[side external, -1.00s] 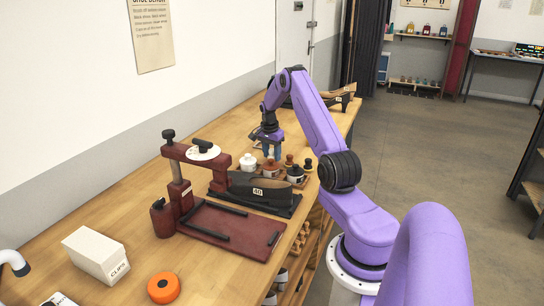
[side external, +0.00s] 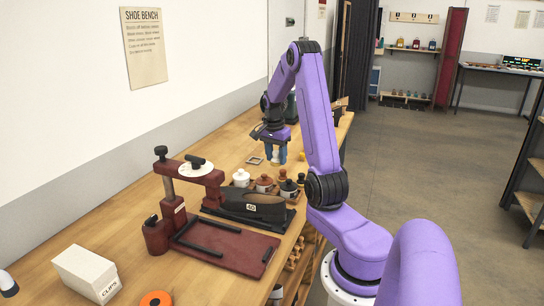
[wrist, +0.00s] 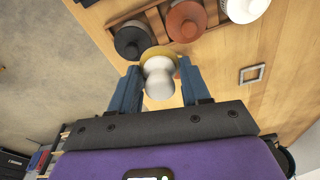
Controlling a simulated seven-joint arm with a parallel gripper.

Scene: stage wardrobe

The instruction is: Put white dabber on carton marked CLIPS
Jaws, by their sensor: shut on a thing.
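The white dabber (side external: 276,157) is held between the blue fingers of my gripper (side external: 275,152), above the bench behind the row of pots. In the wrist view the white dabber (wrist: 158,80) sits between the fingertips of my gripper (wrist: 160,88), rounded end toward the camera. A yellow rim shows behind it; I cannot tell whether it belongs to the dabber. The white carton marked CLIPS (side external: 87,272) stands on the bench at the lower left, well apart from my gripper. Its top looks flat and clear.
A dark red press stand (side external: 215,238) and a black shoe form marked 40 (side external: 254,207) stand between my gripper and the carton. Lidded pots (side external: 264,184) sit in a wooden tray. An orange roll (side external: 156,299) lies right of the carton. A small square frame (side external: 255,160) lies nearby.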

